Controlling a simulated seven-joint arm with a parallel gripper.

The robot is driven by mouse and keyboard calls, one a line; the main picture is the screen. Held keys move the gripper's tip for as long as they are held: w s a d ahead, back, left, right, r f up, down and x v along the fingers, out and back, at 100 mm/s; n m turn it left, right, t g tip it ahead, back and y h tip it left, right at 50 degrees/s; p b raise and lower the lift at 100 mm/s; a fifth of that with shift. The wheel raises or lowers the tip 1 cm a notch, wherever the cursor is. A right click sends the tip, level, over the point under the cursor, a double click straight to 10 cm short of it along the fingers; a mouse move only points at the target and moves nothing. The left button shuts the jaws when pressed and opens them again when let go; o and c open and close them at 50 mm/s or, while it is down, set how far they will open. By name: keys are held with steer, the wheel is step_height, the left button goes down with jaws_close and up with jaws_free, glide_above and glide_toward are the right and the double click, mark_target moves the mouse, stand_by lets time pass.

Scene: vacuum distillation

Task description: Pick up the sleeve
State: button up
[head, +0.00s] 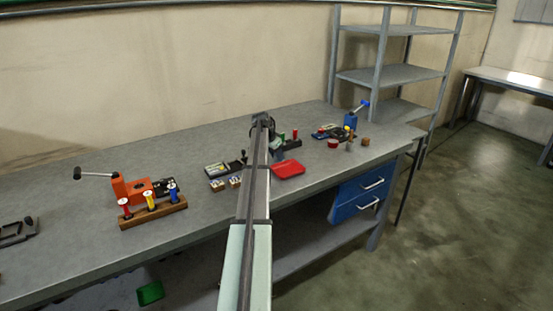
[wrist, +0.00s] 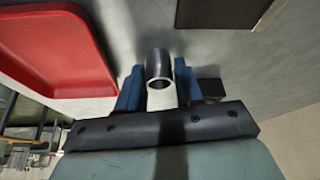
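The sleeve (wrist: 160,65) is a short dark metal tube with a bright rim around its open lower end in the wrist view. It lies between the two blue fingers of my gripper (wrist: 160,82). The fingers meet its sides with no clear gap, so my gripper looks shut on it. I cannot tell whether the sleeve still touches the bench. In the head view my arm reaches over the bench, and the fingers and the sleeve are hidden or too small to make out there.
A red tray (head: 288,170) is beside my gripper at the bench's front edge; it also shows in the wrist view (wrist: 55,45). An orange device (head: 133,188) and a wooden rack (head: 153,213) stand left. A blue device (head: 351,121) stands right. The bench (head: 75,190) has free room at left.

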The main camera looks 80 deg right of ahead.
jaws_close()
